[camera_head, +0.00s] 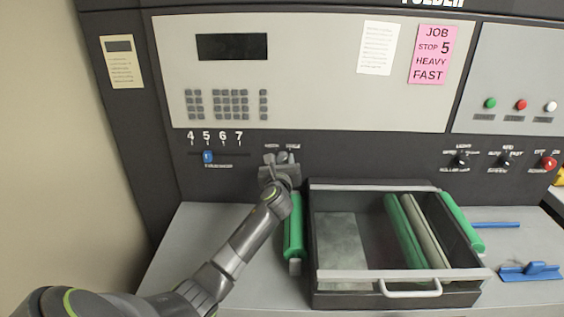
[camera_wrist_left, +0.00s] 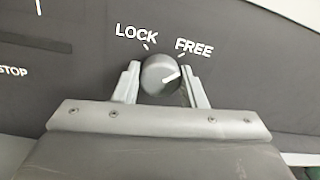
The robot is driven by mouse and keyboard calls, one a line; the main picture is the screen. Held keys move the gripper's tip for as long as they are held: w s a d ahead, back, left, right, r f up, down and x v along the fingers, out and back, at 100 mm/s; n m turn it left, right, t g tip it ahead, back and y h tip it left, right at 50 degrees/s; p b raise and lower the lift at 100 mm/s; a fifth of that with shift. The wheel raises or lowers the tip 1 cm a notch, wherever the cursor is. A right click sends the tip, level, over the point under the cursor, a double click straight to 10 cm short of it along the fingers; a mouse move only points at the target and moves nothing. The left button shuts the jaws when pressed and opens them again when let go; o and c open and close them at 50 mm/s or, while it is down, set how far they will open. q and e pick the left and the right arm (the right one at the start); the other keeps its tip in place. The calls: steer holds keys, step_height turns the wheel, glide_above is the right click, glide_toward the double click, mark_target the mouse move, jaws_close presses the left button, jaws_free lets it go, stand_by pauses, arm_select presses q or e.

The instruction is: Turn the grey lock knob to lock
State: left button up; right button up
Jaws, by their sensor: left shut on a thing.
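The grey lock knob (camera_wrist_left: 158,76) is on the dark panel, between my left gripper's fingers in the left wrist view. Its white pointer line points up and right, toward the FREE label (camera_wrist_left: 194,47). The LOCK label (camera_wrist_left: 136,33) is above the knob to the left. My left gripper (camera_wrist_left: 160,82) is shut on the knob, a finger on each side. In the head view my left gripper (camera_head: 276,160) reaches the panel below the keypad and hides part of the knob. My right gripper is not in view.
A dark open tray (camera_head: 320,290) with green and pale rollers stands right of my left arm. A green roller (camera_head: 293,225) lies between them. A blue slider (camera_head: 208,156) is left of the gripper; black knobs (camera_head: 461,161) and a red knob (camera_head: 549,163) are far right.

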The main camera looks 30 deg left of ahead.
arm_select(q)
steer(key=n, duration=0.3)
steer(key=shift+f+b, duration=0.1)
steer(key=shift+b, duration=0.3)
steer(key=n+b, duration=0.2)
steer(key=n, duration=0.3)
steer(key=shift+f+n, duration=0.1)
steer(key=shift+n, duration=0.3)
steer(key=n+b, duration=0.2)
steer(key=n, duration=0.3)
steer(key=shift+n+y+b, duration=0.3)
steer(key=shift+b, duration=0.1)
steer(key=shift+n+b, duration=0.9)
steer(key=shift+n, duration=1)
steer(key=o, duration=1)
